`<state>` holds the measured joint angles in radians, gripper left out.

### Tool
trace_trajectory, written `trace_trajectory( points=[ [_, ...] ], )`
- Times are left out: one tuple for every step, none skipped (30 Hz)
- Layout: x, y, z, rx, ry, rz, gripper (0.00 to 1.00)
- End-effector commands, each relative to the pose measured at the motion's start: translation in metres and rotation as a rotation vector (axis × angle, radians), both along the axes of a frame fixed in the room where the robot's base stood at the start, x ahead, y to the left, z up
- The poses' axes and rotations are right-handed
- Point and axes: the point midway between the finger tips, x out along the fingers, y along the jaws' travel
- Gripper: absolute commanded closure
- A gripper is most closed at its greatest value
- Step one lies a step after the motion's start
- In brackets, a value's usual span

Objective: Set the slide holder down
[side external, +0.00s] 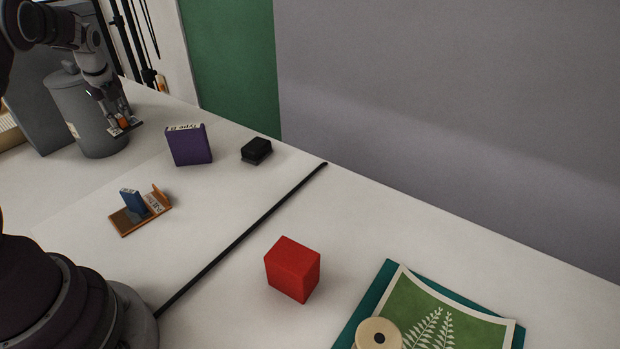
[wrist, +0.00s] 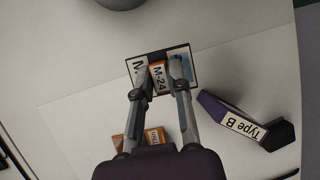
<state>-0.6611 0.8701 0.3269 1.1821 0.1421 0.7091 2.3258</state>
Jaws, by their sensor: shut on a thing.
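A dark-edged plate (wrist: 184,84) with a white label and a blue patch lies beneath the block and fingertips in the wrist view. In the side view, my gripper (side external: 119,121) is at upper left, with the orange piece and dark plate (side external: 127,131) at its fingertips. The plate overlaps the grey canister's right edge in the picture. I cannot tell whether the plate touches the table, and the fingers hide part of it.
The grey canister (side external: 78,103) stands close by. A purple "Type B" box (side external: 189,147) and a black block (side external: 256,150) stand to the right. An orange-brown stand with a blue block (side external: 126,222) is nearer.

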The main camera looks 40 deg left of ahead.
Motion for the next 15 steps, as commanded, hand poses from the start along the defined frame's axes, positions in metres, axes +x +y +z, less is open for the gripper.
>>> trace_trajectory(
  points=[
    [0.001,0.001,0.01,0.005,-0.004,0.0,1.0],
    [0.001,0.001,0.016,0.006,-0.004,0.001,1.0],
    [0.001,0.001,0.025,0.006,-0.004,0.001,1.0],
    [0.0,0.001,0.033,0.007,-0.002,0.0,1.0],
    [0.001,0.001,0.039,0.006,-0.002,0.0,1.0],
    [0.001,0.001,0.048,0.006,-0.002,-0.001,1.0],
    [0.0,0.001,0.054,0.006,0.0,0.0,1.0],
    [0.001,0.0,0.06,0.006,0.002,0.0,1.0],
    [0.006,-0.01,0.058,0.002,0.006,-0.007,1.0],
    [0.009,-0.015,0.058,0.002,0.008,-0.009,1.0],
    [0.012,-0.02,0.058,0.001,0.009,-0.011,1.0],
    [0.017,-0.027,0.059,0.002,0.01,-0.013,1.0],
    [0.019,-0.033,0.059,0.001,0.012,-0.017,1.0],
    [0.022,-0.04,0.06,0.002,0.013,-0.018,1.0],
    [0.027,-0.049,0.06,0.001,0.015,-0.023,1.0]
  ],
)
